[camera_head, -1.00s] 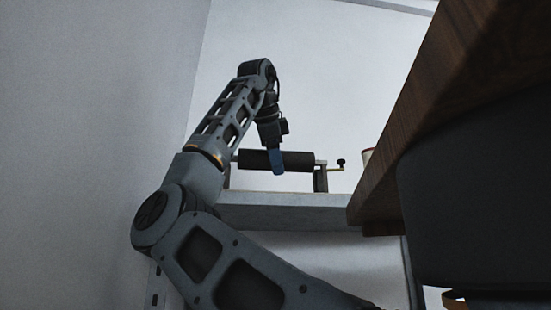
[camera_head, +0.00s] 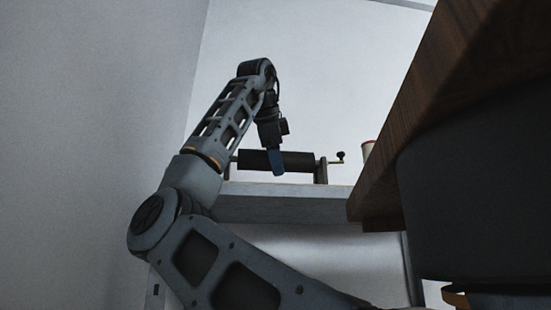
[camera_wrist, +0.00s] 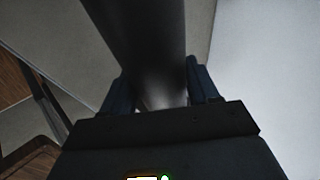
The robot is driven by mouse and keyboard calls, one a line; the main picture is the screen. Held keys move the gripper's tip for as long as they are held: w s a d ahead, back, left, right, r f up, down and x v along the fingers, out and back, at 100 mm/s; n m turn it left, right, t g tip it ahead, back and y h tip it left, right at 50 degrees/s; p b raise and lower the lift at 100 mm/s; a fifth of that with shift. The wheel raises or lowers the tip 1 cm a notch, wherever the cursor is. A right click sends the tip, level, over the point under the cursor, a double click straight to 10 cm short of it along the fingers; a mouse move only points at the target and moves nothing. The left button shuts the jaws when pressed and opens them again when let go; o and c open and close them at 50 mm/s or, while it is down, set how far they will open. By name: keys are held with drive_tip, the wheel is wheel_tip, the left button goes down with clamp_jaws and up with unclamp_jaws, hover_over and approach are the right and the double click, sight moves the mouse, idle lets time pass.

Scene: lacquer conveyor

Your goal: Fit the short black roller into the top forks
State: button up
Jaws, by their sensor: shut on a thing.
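The black roller (camera_head: 297,161) lies roughly level in the head view, above a pale shelf, with a dark upright fork post (camera_head: 321,173) at its right end. A thin shaft with a dark crank knob (camera_head: 341,157) sticks out to the right. My gripper (camera_head: 278,170) points down over the roller's middle, its blue fingers shut on it. In the wrist view the roller (camera_wrist: 145,45) runs up between the two fingers (camera_wrist: 160,88). The left fork is mostly hidden behind my arm. I cannot tell whether the roller's ends sit in the forks.
The pale shelf (camera_head: 280,207) bears the stand. A wooden board edge (camera_head: 420,125) slants across the right, with a large dark body below it. A small pale container with a red rim (camera_head: 368,148) stands right of the crank. A grey wall fills the left.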

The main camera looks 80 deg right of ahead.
drive_tip(key=shift+f, duration=0.15)
drive_tip(key=o, duration=1.5)
drive_tip(key=v, duration=0.7)
drive_tip(key=shift+a+r+b, duration=0.25)
drive_tip(key=shift+b, duration=0.05)
